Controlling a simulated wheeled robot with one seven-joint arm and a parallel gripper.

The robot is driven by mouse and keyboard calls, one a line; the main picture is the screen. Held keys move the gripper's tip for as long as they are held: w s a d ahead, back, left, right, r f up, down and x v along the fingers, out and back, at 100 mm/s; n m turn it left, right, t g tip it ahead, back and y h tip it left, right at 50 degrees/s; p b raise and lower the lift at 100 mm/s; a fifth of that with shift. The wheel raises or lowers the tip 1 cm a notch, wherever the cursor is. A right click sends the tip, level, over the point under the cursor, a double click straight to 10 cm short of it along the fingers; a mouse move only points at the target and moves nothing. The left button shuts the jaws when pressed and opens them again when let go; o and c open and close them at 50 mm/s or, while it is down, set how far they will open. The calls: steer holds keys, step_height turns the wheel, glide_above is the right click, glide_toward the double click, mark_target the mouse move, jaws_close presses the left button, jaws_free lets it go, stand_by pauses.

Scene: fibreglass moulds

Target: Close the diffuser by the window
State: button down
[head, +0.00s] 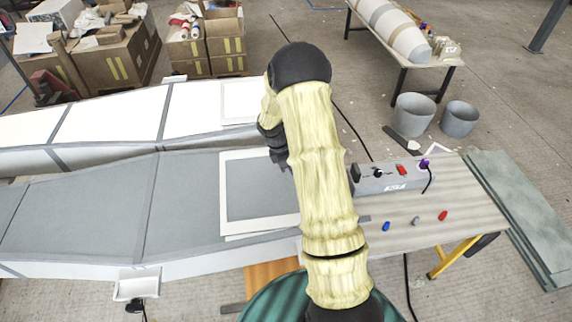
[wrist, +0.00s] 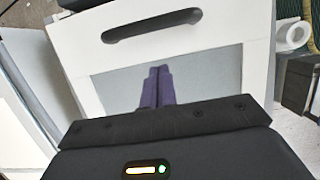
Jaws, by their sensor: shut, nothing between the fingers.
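A flat white square frame (head: 231,228) with a grey middle lies on the grey mould (head: 95,205) in the head view. My arm covers its right part. In the wrist view a white panel (wrist: 70,45) with a dark bar handle (wrist: 152,25) surrounds a grey area. My gripper (wrist: 160,72) shows there as two purple fingers pressed together, empty, over that grey area below the handle. They look apart from the handle. In the head view my gripper is mostly hidden behind my arm. I cannot tell which thing is the diffuser, and no window is visible.
A white mould (head: 115,115) lies behind, with another white square (head: 240,100). A grey control box (head: 385,178) with knobs sits on the bench at right. Buckets (head: 412,115) and flat boards (head: 520,215) are farther right. Cardboard boxes (head: 205,45) stand behind.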

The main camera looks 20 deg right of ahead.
steer(key=b+v, duration=0.2)
steer(key=v, duration=0.8)
steer(key=shift+b, duration=0.35)
steer(key=s+a+r+m+t+y, duration=0.1)
steer(key=s+a+r+m, duration=0.1)
steer(key=s+a+m, duration=0.4)
steer(key=s+a+r+m+t+y, duration=0.2)
steer(key=s+a+m, duration=0.3)
steer(key=s, duration=0.8)
steer(key=m, duration=0.3)
steer(key=shift+s+a+r+m, duration=0.2)
steer(key=shift+s+a+m, duration=0.15)
steer(key=shift+s+m, duration=0.05)
steer(key=shift+a, duration=0.1)
